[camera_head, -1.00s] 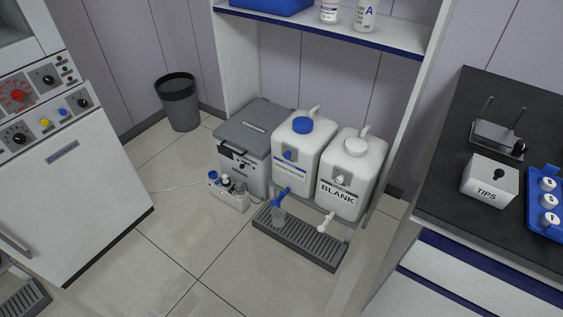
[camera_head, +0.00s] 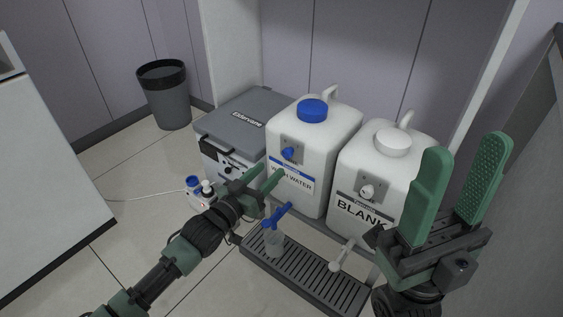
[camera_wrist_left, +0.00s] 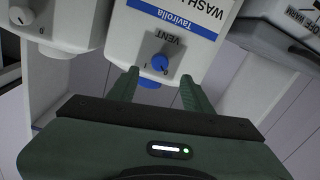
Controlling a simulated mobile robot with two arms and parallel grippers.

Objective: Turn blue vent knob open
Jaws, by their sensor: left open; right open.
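The blue vent knob (camera_head: 288,153) sits on a grey plate on the front of the white wash water canister (camera_head: 335,140), below its blue cap (camera_head: 312,110). My left gripper (camera_head: 270,171) is open and empty, low in front of the knob and pointing toward it. In the left wrist view the knob (camera_wrist_left: 160,62) shows upside down beside the word VENT, with marks around it. There it appears between and beyond the two fingertips (camera_wrist_left: 159,76), apart from both. My right gripper (camera_head: 465,148) is open, empty and raised at the right, partly covering the BLANK canister (camera_head: 350,180).
A blue tap (camera_head: 277,214) hangs over a small cup (camera_head: 273,243) on the grey drip tray (camera_head: 310,287), close to my left gripper. A white knob (camera_head: 367,191) is on the BLANK canister. A grey box (camera_head: 245,115) stands left, and a bin (camera_head: 163,95) behind it.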

